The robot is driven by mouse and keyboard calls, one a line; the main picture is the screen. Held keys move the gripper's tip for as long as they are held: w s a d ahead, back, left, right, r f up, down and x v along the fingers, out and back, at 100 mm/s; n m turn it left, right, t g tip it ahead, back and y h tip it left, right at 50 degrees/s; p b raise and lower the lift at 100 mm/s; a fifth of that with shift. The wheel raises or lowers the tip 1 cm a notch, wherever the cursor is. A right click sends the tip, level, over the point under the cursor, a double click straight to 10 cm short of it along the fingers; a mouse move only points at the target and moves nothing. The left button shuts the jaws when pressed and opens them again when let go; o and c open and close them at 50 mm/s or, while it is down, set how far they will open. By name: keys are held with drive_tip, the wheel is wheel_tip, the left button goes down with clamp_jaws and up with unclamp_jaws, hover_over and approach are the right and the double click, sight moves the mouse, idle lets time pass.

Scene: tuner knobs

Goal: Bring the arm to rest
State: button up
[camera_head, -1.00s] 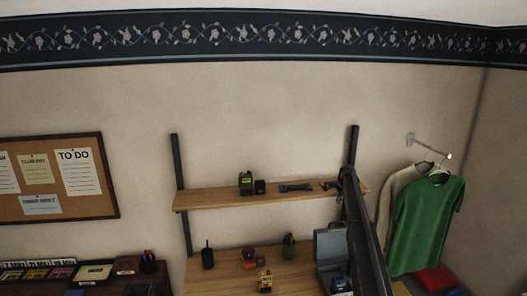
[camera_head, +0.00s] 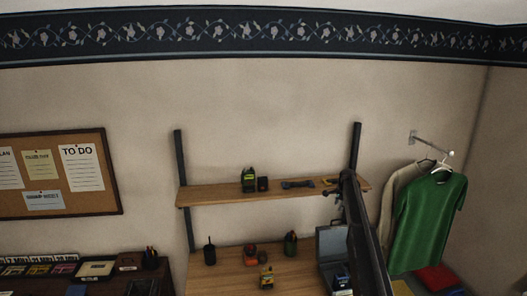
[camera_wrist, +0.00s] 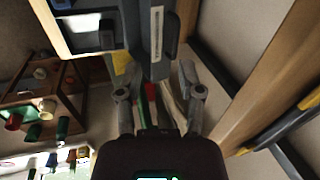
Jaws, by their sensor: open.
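My arm (camera_head: 362,235) rises from the lower right of the head view, in front of the wooden desk and the right end of the shelf. My gripper (camera_head: 337,205) is small and dark there, just left of the arm's upper end. In the wrist view my gripper (camera_wrist: 158,85) has its two grey fingers spread apart, with nothing held between them. The open grey case (camera_wrist: 153,35) lies beyond the fingertips in that view. The case (camera_head: 331,243) also stands on the desk in the head view, partly hidden by my arm.
A wooden shelf (camera_head: 225,193) carries a green-and-black device (camera_head: 249,180) and small items. A green shirt (camera_head: 425,222) hangs at right. The wall above the shelf is clear.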

drive_tip(key=s+a+f+n+g+b, duration=0.1)
drive_tip(key=s+a+f+n+b, duration=0.4)
drive_tip(key=s, duration=1.5)
drive_tip(key=s+a+f+n+g+b, duration=0.1)
drive_tip(key=s+a+f+n+b, duration=0.4)
drive_tip(key=s, duration=1.5)
drive_tip(key=s+a+f+n+g+b, duration=0.1)
drive_tip(key=s+a+f+n+b, duration=0.4)
drive_tip(key=s, duration=1.6)
drive_tip(key=a+f+b, duration=0.5)
drive_tip(key=f+b, duration=0.3)
drive_tip(key=f, duration=0.1)
drive_tip(key=shift+a+f+h, duration=0.15)
drive_tip(key=shift+a+h, duration=0.1)
drive_tip(key=shift+h, duration=0.05)
